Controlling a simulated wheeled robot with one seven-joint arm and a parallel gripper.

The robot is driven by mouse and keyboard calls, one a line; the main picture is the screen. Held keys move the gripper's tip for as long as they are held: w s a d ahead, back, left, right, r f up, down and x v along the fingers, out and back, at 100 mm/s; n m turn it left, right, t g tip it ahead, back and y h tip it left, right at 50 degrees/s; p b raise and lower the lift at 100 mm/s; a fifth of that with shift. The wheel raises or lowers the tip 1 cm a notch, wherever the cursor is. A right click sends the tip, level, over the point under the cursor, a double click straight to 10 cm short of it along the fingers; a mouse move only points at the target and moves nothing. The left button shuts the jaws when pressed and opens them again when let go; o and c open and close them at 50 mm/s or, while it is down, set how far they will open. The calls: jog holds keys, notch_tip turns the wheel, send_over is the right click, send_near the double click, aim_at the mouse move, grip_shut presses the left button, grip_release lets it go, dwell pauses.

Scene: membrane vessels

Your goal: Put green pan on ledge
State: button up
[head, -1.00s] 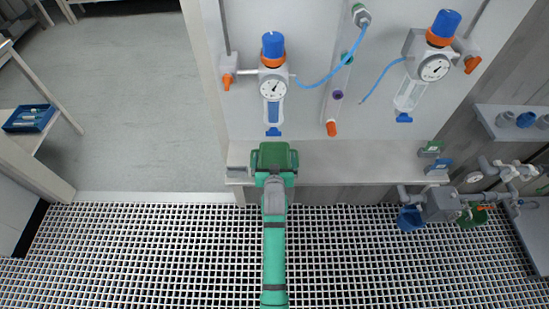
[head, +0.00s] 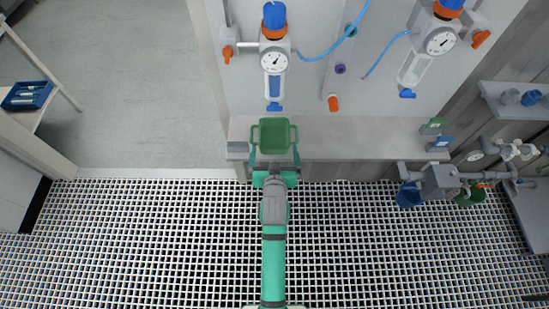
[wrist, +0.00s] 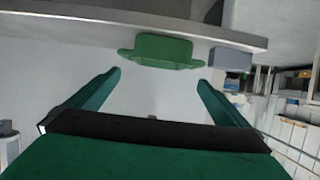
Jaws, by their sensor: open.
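The green pan (head: 274,135) rests upright on the ledge (head: 350,134), near its left end and below the left gauge. It looks empty, with a small lug on each side. My gripper (head: 274,153) is open, on the near side of the pan at the ledge's front edge. Its fingers are spread wide and look apart from the pan. In the wrist view the pan (wrist: 163,52) lies by the ledge edge (wrist: 90,22), beyond the open fingers (wrist: 158,85), with a gap between.
A grey block (head: 238,146) sits left of the pan. The left gauge vessel (head: 274,75) hangs above the pan. Blue (head: 409,196) and green (head: 472,196) cups hang at right. The grating (head: 160,235) is clear.

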jog(key=s+f, duration=0.2)
jog(key=s, duration=1.9)
jog(key=s+r+t, duration=0.1)
jog(key=s+r, duration=0.3)
jog(key=s, duration=0.4)
jog(key=s+r, duration=0.4)
jog(key=s, duration=0.4)
jog(key=shift+t, duration=0.4)
jog(key=shift+w, duration=0.1)
